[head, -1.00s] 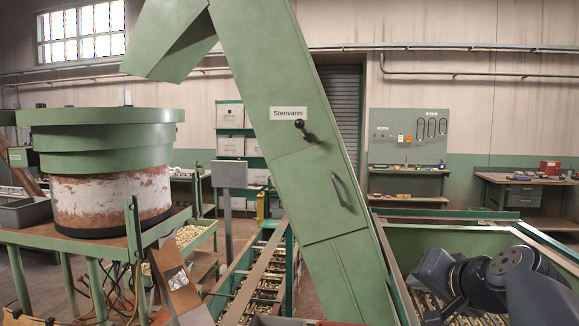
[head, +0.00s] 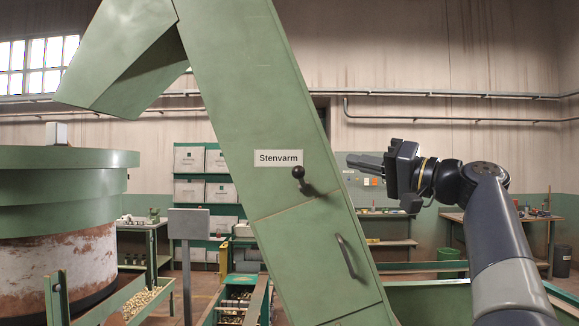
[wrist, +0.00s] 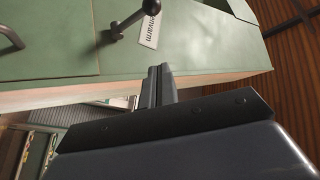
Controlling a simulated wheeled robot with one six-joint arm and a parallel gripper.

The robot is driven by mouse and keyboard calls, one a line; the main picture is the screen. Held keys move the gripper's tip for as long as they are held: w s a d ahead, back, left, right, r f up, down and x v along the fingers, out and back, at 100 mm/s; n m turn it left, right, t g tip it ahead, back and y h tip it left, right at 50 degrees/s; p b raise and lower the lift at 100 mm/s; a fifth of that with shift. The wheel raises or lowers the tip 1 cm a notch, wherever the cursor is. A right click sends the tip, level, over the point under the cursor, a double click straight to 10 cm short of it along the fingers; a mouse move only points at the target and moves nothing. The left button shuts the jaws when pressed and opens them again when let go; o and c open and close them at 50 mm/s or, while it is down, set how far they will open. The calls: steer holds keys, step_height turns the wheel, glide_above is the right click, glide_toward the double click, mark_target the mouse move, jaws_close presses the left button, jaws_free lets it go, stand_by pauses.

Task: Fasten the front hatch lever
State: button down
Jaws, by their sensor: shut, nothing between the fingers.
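The hatch lever (head: 299,174) is a short dark handle with a round black knob. It sits on the green sloping elevator housing, just below and right of the "Stenvarm" label (head: 278,158). The hatch panel (head: 312,255) below it has a curved dark pull handle (head: 345,256). My gripper (head: 352,161) is shut and empty, to the right of the housing and apart from the lever. In the wrist view my shut fingers (wrist: 158,72) point at the housing's side edge, with the lever (wrist: 117,28) beyond them at the upper left.
A large green and rusty white drum (head: 62,230) stands at the left. A grey plate on a post (head: 189,224) stands between it and the elevator. Shelves with boxes (head: 205,190) and a workbench (head: 500,220) are at the back. Open air lies between my gripper and the housing.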

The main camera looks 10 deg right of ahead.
steer(key=shift+r, duration=0.35)
step_height(320, 180, up, 2)
steer(key=p, duration=0.4)
glide_above(302, 179)
steer(key=d, duration=0.3)
steer(key=shift+w+d+r, duration=0.15)
steer(key=shift+w, duration=0.05)
steer(key=f, duration=0.1)
steer(key=s+a+f+b, duration=0.1)
steer(key=s+f, duration=0.1)
steer(key=shift+a+f, duration=0.1)
steer(key=shift+a, duration=0.25)
steer(key=shift+f+n+b, duration=0.1)
steer(key=shift+n+b, duration=0.2)
